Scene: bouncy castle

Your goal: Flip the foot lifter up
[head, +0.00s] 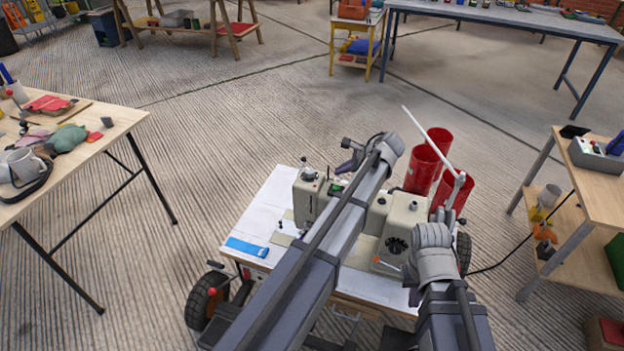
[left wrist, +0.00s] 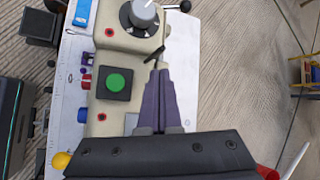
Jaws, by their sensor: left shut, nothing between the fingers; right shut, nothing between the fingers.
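The cream sewing machine (head: 400,215) stands on a white-topped cart. It fills the left part of the left wrist view (left wrist: 101,122), with a green button and a grey dial. A small black lever (left wrist: 154,55), which looks like the foot lifter, sticks out from its side; I cannot make it out in the head view. My left gripper (left wrist: 158,72) is shut and empty, its purple fingertips just below the lever; I cannot tell whether they touch. In the head view my left gripper (head: 349,164) is beside the machine. My right gripper's fingers are hidden; only its arm shows.
Red cylinders (head: 422,168) and a white rod (head: 425,137) stand at the cart's right rear. A blue strip (head: 247,247) lies on the cart's bare left part.

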